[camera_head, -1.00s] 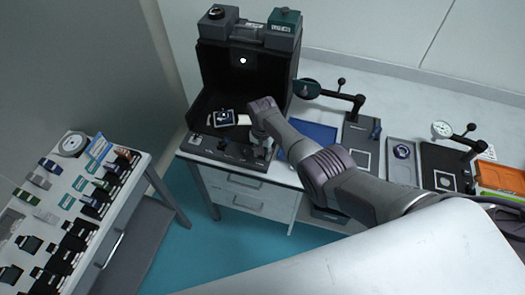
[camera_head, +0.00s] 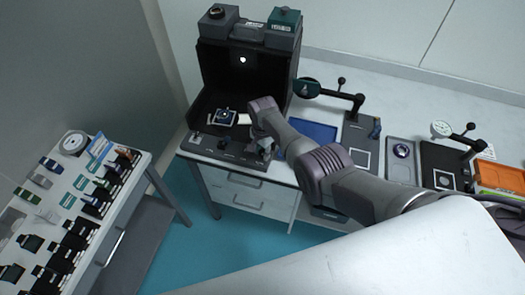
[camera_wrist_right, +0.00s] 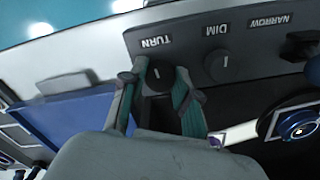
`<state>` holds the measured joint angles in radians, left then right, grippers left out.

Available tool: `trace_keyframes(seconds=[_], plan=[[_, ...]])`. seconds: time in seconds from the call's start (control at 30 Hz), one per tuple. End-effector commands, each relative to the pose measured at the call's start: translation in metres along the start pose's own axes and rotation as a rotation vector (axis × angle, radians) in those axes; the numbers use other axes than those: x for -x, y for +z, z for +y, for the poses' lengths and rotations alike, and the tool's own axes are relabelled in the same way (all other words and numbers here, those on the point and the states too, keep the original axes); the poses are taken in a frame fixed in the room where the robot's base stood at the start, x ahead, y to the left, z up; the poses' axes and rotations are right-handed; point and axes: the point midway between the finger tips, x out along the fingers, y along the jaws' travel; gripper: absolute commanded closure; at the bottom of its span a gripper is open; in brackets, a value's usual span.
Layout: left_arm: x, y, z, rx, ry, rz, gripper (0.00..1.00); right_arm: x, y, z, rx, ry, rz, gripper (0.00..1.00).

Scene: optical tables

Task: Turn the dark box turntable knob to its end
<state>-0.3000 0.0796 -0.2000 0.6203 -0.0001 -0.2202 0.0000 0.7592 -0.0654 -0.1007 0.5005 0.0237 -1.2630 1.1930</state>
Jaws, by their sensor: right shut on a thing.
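The dark box (camera_head: 245,72) stands open at the front on the table in the head view, with its control panel (camera_head: 218,149) along the front edge. In the right wrist view the panel has labels TURN, DIM and NARROW. My right gripper (camera_wrist_right: 156,80) is at the TURN label, its two teal fingers shut on the turntable knob (camera_wrist_right: 158,77). In the head view the same gripper (camera_head: 264,149) is small at the panel's right end, partly hidden by my arm. My left gripper is not in view.
The DIM knob (camera_wrist_right: 219,66) is close beside the fingers. A small mount (camera_head: 225,117) sits inside the box. A blue tray (camera_head: 318,133) lies to its right, then stands with gauges. A side table (camera_head: 140,162) with several small parts is at the left.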

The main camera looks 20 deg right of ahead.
Motion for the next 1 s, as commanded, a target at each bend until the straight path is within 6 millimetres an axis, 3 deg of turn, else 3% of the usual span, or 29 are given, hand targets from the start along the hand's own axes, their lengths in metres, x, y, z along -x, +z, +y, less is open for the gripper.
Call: trace_keyframes(seconds=[0.17,0.2,0.33,0.77,1.0], plan=[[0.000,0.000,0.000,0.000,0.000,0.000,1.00,0.003,-0.002,-0.002,0.001,-0.006,0.005,1.00],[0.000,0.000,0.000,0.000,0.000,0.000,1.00,0.003,-0.002,-0.002,0.001,-0.006,0.005,0.63],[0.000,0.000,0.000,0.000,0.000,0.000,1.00,0.002,-0.002,-0.002,0.002,-0.004,0.004,0.44],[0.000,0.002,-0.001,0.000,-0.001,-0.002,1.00,0.007,-0.001,-0.001,0.002,-0.003,0.002,0.44],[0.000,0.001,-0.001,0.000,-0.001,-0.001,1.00,0.044,-0.001,-0.002,0.002,-0.008,0.004,0.44]])
